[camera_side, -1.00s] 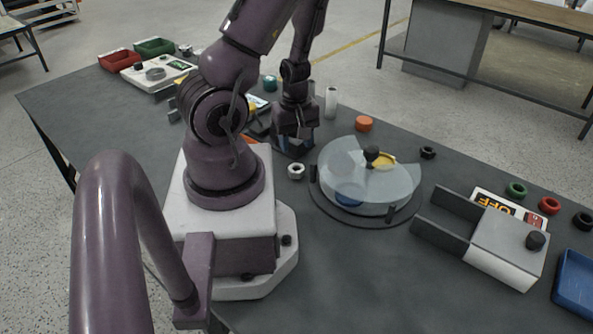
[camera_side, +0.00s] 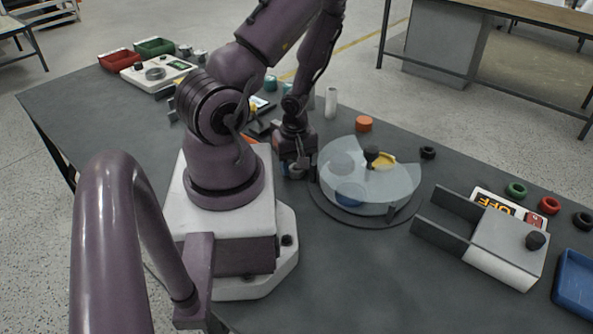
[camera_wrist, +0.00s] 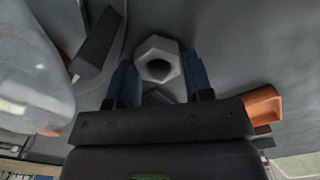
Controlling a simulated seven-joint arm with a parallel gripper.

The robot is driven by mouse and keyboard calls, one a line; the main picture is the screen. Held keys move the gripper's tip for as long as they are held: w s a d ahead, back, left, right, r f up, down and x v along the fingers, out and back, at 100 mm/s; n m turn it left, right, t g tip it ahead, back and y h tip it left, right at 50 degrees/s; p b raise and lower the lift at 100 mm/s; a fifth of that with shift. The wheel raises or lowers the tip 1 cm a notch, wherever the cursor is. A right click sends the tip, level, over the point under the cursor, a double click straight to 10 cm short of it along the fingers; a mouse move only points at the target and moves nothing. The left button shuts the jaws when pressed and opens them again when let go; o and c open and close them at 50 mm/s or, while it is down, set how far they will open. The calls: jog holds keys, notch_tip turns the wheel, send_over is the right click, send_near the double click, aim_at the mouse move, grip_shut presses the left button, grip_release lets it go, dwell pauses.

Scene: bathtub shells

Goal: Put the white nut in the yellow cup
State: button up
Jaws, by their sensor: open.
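The white nut (camera_wrist: 150,44) shows in the wrist view between the two blue fingertips of my gripper (camera_wrist: 157,75), with its hole facing the camera. My gripper is open around it. In the side view my gripper (camera_side: 295,170) is low at the table, just left of the round covered dish, and mostly hides the nut. A yellow cup (camera_side: 384,159) shows at the back of that dish, partly behind a black knob. I cannot tell its full shape.
The round dish (camera_side: 330,208) has a clear cover and a black knob (camera_side: 372,154); a blue shape shows inside. An orange cylinder (camera_side: 364,124) and a white cylinder (camera_side: 331,101) stand behind. The front table is clear.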

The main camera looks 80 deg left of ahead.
aim_at(295, 166)
jog(key=c, duration=0.6)
jog(key=shift+c, duration=0.2)
notch_tip(295, 166, up, 9)
jog(key=shift+f, duration=0.1)
jog(key=shift+r, duration=0.6)
